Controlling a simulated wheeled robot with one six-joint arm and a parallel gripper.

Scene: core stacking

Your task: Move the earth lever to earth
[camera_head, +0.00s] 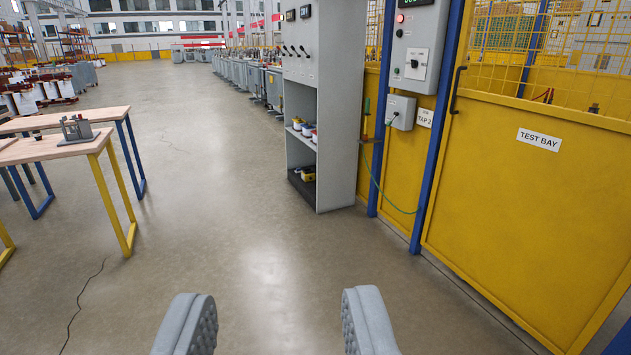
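My gripper (277,318) is open and empty at the bottom of the view, its two grey ribbed fingers wide apart over bare floor. Well ahead and to the right, a small grey box (402,108) with a short lever (393,119) is mounted on the yellow fence beside a "TAP 2" sign (425,118). Above it is a grey control panel (414,55) with a red lamp and a rotary switch (416,64). A green-handled rod (366,117) stands left of the box, with a green cable below it. No earth marking is readable, so I cannot tell which part is the earth lever.
A yellow gate (530,190) marked "TEST BAY" fills the right side. A grey cabinet (323,80) with shelves stands left of the blue post (440,120). A wooden-topped table (50,146) stands at left. The floor (230,220) between is clear, with a thin black cable at left.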

